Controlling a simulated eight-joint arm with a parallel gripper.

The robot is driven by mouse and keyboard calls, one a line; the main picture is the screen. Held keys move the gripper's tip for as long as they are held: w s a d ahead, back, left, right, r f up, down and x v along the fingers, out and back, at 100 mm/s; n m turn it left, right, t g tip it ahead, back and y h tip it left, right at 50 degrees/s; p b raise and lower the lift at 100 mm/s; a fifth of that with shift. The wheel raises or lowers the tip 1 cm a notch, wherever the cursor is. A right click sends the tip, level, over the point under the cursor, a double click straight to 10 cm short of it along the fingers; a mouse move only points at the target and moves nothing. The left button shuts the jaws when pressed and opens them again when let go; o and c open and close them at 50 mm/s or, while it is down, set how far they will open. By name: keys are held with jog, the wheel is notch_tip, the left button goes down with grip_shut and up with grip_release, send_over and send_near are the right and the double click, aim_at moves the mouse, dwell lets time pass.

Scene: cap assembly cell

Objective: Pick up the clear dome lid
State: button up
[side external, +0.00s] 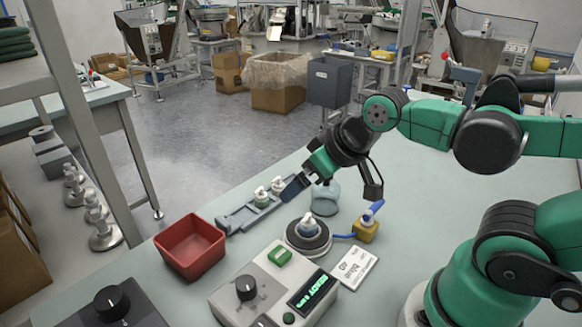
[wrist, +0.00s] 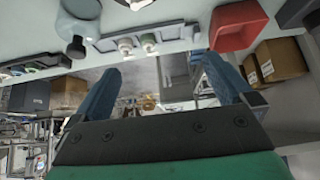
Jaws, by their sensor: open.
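The clear dome lid (side external: 324,199) is a pale, see-through, bluish dome on the table, just right of the grey rail. In the wrist view, the dome lid (wrist: 80,12) is at the upper left, with a dark round knob on it.
A grey rail (side external: 237,220) holds two small white-topped parts. A red bin (side external: 190,247) stands left of it. A round dark base (side external: 308,240) with a white piece, a yellow block (side external: 365,230) with a blue tube, a card (side external: 355,266) and a control box (side external: 250,300) crowd the front.

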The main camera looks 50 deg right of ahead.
jog(key=w+d+f+n+g, duration=0.1)
jog(key=w+d+n+g, duration=0.2)
jog(key=d+n, duration=0.3)
jog(key=n+g+y, duration=0.2)
jog(key=n, duration=0.1)
send_over(326, 191)
jog(key=d, duration=0.2)
jog(key=f, duration=0.2)
jog(key=shift+w+d+f, duration=0.1)
jog(key=shift+w+f, duration=0.1)
jog(key=shift+f, duration=0.1)
jog(key=shift+d+f, duration=0.1)
jog(key=shift+f, duration=0.35)
jog(key=shift+x, duration=2.4)
jog(key=shift+w, duration=0.1)
jog(key=shift+c, duration=0.2)
jog(key=c, duration=1.1)
